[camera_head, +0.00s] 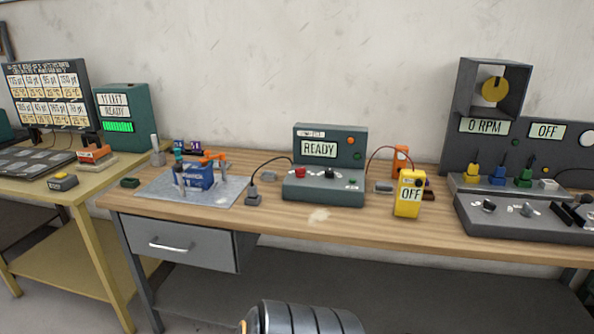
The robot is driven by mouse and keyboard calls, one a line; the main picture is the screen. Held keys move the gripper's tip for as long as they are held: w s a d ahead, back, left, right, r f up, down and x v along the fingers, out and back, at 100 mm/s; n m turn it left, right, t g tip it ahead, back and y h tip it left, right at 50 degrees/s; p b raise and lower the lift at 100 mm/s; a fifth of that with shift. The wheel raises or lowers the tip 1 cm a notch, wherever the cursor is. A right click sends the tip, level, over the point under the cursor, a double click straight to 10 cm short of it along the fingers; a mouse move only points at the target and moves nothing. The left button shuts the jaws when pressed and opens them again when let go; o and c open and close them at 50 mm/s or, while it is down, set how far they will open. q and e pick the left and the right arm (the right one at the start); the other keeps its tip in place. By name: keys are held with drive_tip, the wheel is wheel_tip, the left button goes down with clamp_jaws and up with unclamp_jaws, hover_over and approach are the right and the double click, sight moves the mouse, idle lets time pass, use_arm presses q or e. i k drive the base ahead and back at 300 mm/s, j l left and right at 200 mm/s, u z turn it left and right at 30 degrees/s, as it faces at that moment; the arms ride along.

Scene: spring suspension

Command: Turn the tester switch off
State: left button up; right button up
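A green bench unit (331,142) stands mid-table with a display reading READY. Its sloping front has a red control (300,172), a black knob (329,173) and a green button (352,181). A yellow handheld meter (410,193) stands to its right, its display reading OFF. No label readable here says which device is the tester, and switch positions are too small to read. Neither gripper is in view; a dark ribbed part of my arm (310,319) shows at the bottom edge, well short of these devices.
A grey machine (530,216) with displays reading 0 RPM and OFF fills the right end. A metal plate (150,190) with a blue block (199,176) lies at left. Cables run beside the green unit. The wooden table's (345,225) front strip is mostly clear.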

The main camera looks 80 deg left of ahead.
sight(299, 173)
drive_tip(key=u, duration=2.75)
